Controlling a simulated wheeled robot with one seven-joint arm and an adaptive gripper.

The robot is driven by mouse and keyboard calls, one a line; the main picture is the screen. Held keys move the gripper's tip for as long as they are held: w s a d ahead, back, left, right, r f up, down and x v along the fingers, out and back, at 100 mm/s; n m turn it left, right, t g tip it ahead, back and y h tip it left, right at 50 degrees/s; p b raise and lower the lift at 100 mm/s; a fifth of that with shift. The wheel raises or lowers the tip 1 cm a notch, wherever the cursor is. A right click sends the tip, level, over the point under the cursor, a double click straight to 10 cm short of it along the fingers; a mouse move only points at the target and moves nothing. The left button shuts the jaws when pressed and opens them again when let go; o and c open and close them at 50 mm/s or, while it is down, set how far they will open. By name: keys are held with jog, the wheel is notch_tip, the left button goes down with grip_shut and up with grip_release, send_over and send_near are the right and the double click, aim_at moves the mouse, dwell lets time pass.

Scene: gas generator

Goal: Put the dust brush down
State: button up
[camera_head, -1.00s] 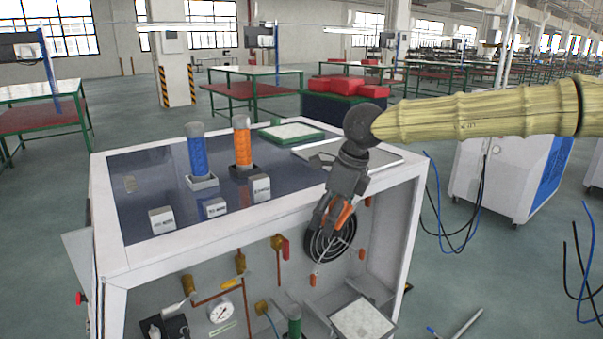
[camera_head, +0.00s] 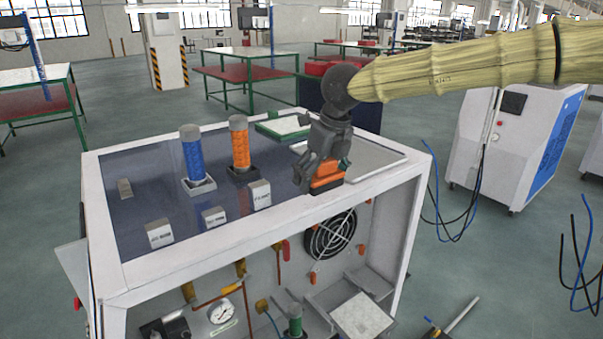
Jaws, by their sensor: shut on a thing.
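My gripper (camera_head: 319,168) is shut on an orange and black object, which I take as the dust brush (camera_head: 326,178). The brush is at the right part of the white machine's (camera_head: 262,220) front top edge, above the round fan. It looks close to the top surface, but I cannot tell whether it touches. The gripper fingers hide part of the brush.
Blue (camera_head: 195,157) and orange (camera_head: 239,145) cylinders stand on the dark top, with small labelled boxes (camera_head: 159,233) in front. A green-edged tray (camera_head: 272,132) lies behind, and a flat grey tray (camera_head: 378,155) is at right.

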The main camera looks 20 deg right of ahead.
jog(key=w+p, duration=0.1)
jog(key=w, duration=0.2)
jog(key=w+a, duration=0.1)
jog(key=w, duration=0.2)
jog(key=w+p, duration=0.1)
jog(key=w, duration=0.2)
jog(key=shift+w+a+f+p, duration=0.1)
jog(key=shift+a+f+p, duration=0.15)
jog(key=shift+f+p, duration=0.6)
jog(key=shift+f, duration=1.3)
jog(key=shift+f, duration=0.15)
jog(key=o, duration=1.2)
jog(key=b+v, duration=0.2)
jog(key=v, duration=1)
